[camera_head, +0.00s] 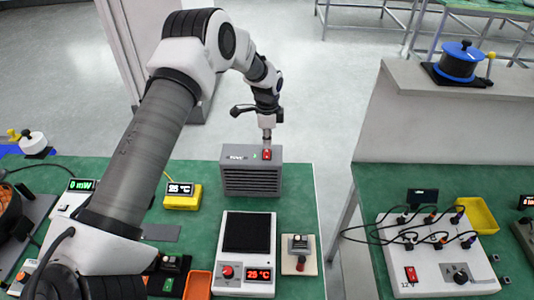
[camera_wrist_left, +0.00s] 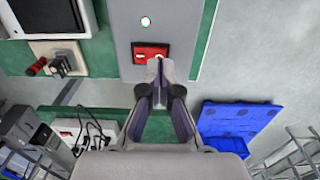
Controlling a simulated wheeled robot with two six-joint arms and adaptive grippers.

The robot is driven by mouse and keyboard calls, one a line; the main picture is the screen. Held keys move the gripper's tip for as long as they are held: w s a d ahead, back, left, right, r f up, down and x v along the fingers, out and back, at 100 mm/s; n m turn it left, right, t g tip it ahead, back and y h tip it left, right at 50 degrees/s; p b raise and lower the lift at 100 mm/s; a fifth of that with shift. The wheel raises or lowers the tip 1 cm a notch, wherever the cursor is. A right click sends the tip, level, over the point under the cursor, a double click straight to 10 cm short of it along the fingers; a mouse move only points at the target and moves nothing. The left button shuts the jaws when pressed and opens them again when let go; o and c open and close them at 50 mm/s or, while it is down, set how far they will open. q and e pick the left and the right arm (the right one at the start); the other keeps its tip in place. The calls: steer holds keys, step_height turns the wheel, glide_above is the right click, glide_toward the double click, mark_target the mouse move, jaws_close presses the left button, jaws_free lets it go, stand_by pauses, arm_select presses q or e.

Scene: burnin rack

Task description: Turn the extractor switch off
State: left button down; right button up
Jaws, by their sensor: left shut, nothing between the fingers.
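The extractor is a grey slatted box (camera_head: 252,180) at the back edge of the green table, and its grey top fills the upper middle of the wrist view (camera_wrist_left: 178,22). Its red rocker switch (camera_head: 267,155) sits at the right of the top; it also shows in the wrist view (camera_wrist_left: 142,50). A small green-rimmed lamp (camera_wrist_left: 145,21) is lit beside it. My left gripper (camera_head: 267,139) is shut and empty, pointing down just above the switch. In the wrist view its fingertips (camera_wrist_left: 157,64) overlap the switch's lower edge; contact cannot be told. My right gripper is out of view.
A hotplate-like unit (camera_head: 229,281) with a red display stands in front of the extractor, and a yellow temperature meter (camera_head: 183,202) is to its left. A second table with a cabled panel (camera_head: 395,275) stands right, across a gap. A blue pallet (camera_wrist_left: 240,118) lies on the floor.

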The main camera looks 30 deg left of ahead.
mark_target(267, 151)
arm_select(q)
steer(key=shift+s+f+b, duration=0.1)
steer(key=shift+f+b, duration=0.6)
steer(key=shift+f, duration=0.5)
stand_by(0.6)
steer(key=shift+r, duration=0.1)
step_height(267, 151, up, 2)
steer(key=shift+r+p, duration=0.1)
steer(key=shift+p, duration=0.8)
steer(key=shift+r+p, duration=1.6)
steer(key=shift+r, duration=0.8)
steer(key=shift+f, duration=0.1)
